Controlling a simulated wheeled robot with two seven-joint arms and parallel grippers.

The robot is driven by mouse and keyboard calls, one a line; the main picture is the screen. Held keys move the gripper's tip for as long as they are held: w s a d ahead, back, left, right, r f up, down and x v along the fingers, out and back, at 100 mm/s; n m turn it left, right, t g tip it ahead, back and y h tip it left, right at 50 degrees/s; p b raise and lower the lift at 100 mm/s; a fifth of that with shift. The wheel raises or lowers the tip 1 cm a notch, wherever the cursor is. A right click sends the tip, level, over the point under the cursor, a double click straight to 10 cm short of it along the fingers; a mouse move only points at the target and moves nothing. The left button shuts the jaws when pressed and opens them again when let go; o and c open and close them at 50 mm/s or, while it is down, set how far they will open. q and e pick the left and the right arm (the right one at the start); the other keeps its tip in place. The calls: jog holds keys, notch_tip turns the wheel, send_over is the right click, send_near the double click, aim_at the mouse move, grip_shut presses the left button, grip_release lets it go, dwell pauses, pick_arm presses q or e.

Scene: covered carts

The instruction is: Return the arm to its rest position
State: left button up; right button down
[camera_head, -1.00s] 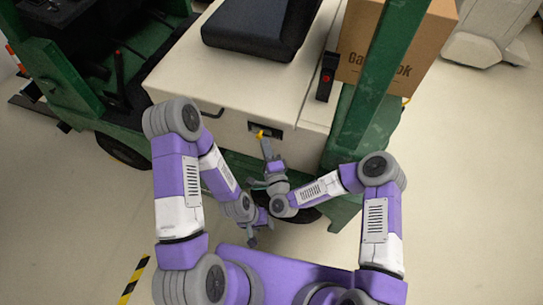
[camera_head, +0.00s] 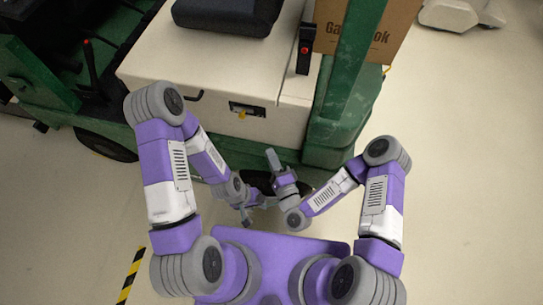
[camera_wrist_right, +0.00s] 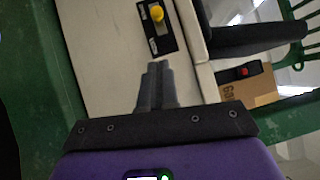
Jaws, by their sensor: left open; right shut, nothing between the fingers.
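My right gripper (camera_head: 271,156) is shut and empty, in front of the cream-coloured cart (camera_head: 205,70). Its closed fingers (camera_wrist_right: 157,85) show in the right wrist view, below the yellow knob (camera_wrist_right: 157,13) on its dark panel (camera_wrist_right: 160,30). In the head view the yellow knob (camera_head: 242,115) is on the cart's front face, with a gap between it and the fingertips. My left gripper (camera_head: 247,220) is open, hanging low beside the right forearm, with nothing seen in it. Both arms are bent at the elbow.
A green post (camera_head: 350,75) and green frame parts (camera_head: 326,140) stand close ahead. A cardboard box (camera_head: 394,35) and a black box with a red button (camera_head: 304,48) are at the back right. A black seat (camera_head: 228,12) is on top. The floor at right is clear.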

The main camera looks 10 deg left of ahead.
dwell(0.4)
jog(key=s+d+f+n+g+h, duration=0.25)
jog(key=d+f+n+g, duration=0.35)
jog(key=f+n+g, duration=0.5)
jog(key=s+d+f+g+h, duration=0.3)
jog(key=s+d+g, duration=0.2)
jog(key=s+d, duration=0.4)
jog(key=shift+s+d+f, duration=0.25)
jog(key=shift+d+f, duration=0.05)
jog(key=shift+f, duration=0.05)
jog(key=c, duration=1.8)
grip_release()
jog(key=shift+c, duration=0.2)
